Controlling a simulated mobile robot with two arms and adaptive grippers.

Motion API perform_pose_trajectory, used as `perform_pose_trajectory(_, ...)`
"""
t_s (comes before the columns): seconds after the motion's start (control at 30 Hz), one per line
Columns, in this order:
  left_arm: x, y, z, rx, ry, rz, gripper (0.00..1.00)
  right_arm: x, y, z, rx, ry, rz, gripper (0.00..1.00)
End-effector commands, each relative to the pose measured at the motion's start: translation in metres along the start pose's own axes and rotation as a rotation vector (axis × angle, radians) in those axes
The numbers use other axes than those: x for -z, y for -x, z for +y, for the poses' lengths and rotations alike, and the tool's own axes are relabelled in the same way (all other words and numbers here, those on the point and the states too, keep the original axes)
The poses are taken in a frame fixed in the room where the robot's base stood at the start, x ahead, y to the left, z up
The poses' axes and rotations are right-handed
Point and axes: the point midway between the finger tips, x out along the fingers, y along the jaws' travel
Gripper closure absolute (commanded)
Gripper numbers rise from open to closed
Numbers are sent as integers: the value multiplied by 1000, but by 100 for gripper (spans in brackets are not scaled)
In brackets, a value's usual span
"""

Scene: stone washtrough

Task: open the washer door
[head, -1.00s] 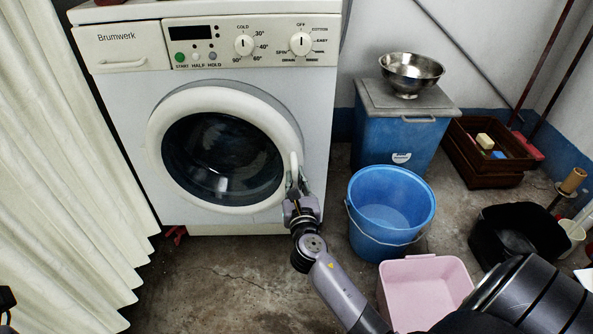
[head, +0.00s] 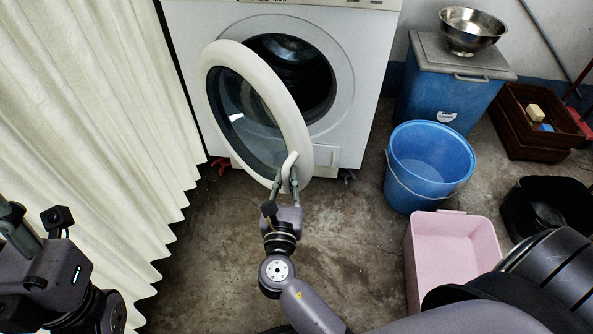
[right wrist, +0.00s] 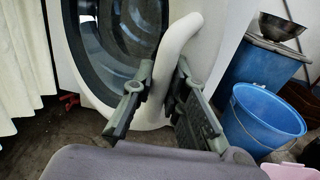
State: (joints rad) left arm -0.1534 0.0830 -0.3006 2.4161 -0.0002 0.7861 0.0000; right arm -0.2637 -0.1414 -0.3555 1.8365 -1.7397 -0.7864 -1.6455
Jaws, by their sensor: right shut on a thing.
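The washer (head: 345,75) stands at the back in the head view. Its round white-rimmed door (head: 296,125) is swung partly open towards me, hinged on the left, and the dark drum opening (head: 318,85) shows behind it. My right gripper (head: 286,180) is shut on the door handle (head: 289,163) at the door's lower right edge. In the right wrist view the white curved handle (right wrist: 172,60) passes between the two fingers of the right gripper (right wrist: 155,98). My left arm shows at the lower left of the head view; its fingertips are not clearly visible.
A cream curtain (head: 90,120) hangs along the left, close to the door. A blue bucket (head: 428,165), a pink tub (head: 452,250), a black basin (head: 550,205) and a blue bin (head: 445,100) with a steel bowl (head: 471,30) stand right. The concrete floor before the washer is clear.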

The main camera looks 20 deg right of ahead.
Motion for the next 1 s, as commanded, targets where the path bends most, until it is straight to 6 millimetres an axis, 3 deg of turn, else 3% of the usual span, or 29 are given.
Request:
perform_pose_trajectory(0.4,2,-2,0,4,0,10,60,1,4,0,9,4,1,100)
perform_pose_trajectory(0.43,2,-2,0,4,0,10,60,1,4,0,9,4,1,85)
perform_pose_trajectory(0.7,2,0,0,6,0,3,60,1,4,0,7,3,1,67)
perform_pose_trajectory(1.0,2,1,0,-1,-1,1,60,1,4,1,5,2,1,66)
